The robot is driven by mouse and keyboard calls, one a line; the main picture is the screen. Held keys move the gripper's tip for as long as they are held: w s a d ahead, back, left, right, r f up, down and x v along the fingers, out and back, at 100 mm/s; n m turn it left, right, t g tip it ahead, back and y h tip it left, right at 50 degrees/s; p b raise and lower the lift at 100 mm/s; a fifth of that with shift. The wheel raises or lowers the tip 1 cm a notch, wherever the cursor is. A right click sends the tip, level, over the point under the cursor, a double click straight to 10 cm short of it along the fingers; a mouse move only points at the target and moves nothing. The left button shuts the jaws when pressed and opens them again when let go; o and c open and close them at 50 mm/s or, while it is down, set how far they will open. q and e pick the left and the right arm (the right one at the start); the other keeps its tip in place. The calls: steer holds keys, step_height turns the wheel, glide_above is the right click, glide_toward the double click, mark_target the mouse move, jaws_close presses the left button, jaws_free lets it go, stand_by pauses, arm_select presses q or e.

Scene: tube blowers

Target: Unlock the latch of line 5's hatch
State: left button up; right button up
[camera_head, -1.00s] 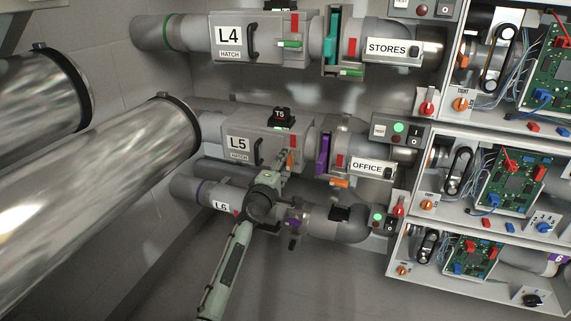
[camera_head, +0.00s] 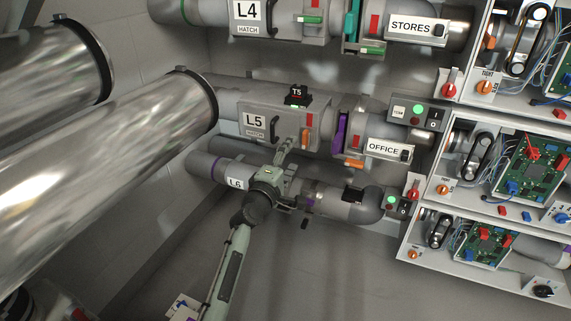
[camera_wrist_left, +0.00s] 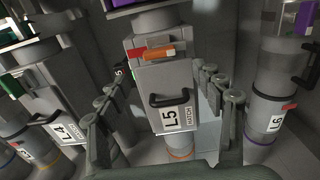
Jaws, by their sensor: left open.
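Line 5's hatch, a grey box labelled L5 (camera_head: 255,121) with a black handle, is on the middle pipe in the head view. It also shows centrally in the wrist view (camera_wrist_left: 168,85). Its latch is an orange bar (camera_head: 305,139) beside a red block (camera_head: 309,120). In the wrist view the orange bar (camera_wrist_left: 160,51) lies across the pipe direction, roughly end to end with the red block (camera_wrist_left: 137,54). My left gripper (camera_head: 287,165) is open and empty, just below and left of the latch. In the wrist view its fingers (camera_wrist_left: 165,78) stand apart on either side of the hatch. My right gripper is not in view.
The L4 hatch (camera_head: 278,20) is above with a green latch bar, and the L6 pipe (camera_head: 207,167) runs below, close to my arm. A purple gate (camera_head: 340,132) and the OFFICE sign (camera_head: 388,150) are to the right. Large shiny ducts (camera_head: 110,170) fill the left.

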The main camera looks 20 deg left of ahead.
arm_select(q)
steer(key=s, duration=0.4)
steer(key=shift+s, duration=0.1)
steer(key=shift+c, duration=0.4)
stand_by(0.7)
